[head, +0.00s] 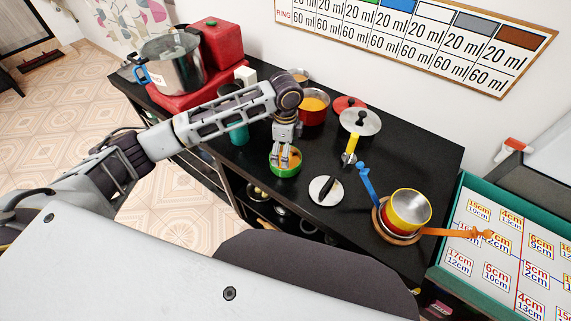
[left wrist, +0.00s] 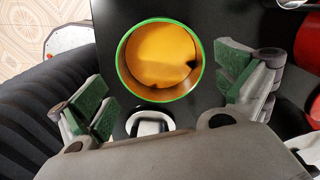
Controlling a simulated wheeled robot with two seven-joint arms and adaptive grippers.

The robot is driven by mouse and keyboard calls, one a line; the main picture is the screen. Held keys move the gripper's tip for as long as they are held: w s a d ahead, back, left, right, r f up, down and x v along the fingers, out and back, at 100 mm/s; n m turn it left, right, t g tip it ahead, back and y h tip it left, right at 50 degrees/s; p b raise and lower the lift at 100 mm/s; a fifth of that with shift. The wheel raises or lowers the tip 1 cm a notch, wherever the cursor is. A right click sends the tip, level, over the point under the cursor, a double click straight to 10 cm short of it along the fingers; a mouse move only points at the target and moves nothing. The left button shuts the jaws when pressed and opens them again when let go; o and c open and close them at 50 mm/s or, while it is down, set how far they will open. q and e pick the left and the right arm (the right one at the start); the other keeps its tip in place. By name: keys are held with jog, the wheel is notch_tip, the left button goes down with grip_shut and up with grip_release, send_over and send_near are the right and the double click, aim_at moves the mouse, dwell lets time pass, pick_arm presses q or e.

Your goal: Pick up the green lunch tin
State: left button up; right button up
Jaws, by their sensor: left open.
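The green lunch tin (head: 285,170) is a round green container with an orange inside. It stands on the black counter under my left gripper (head: 287,155), near the front edge. In the left wrist view the tin (left wrist: 121,70) shows from above, with its green rim and orange interior. My left gripper (left wrist: 165,88) is open, its green-padded fingers spread to the left and right of the tin, nearer the bottom of the picture. I see no contact between fingers and tin. My right gripper is in neither view.
A lid with a black handle (head: 318,196) lies right of the tin. A red pot (head: 313,118) and a steel lid (head: 360,120) are behind it. A teal cylinder (head: 238,134) stands left. A yellow pot (head: 409,208) stands farther right. A steel pot (head: 178,75) is at far left.

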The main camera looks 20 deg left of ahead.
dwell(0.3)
pick_arm(q)
jog(key=shift+f, duration=2.65)
jog(key=c, duration=0.8)
jog(key=shift+o, duration=0.2)
jog(key=shift+r, duration=0.1)
notch_tip(320, 180, up, 10)
jog(key=shift+r+p, duration=0.15)
jog(key=shift+p, duration=0.15)
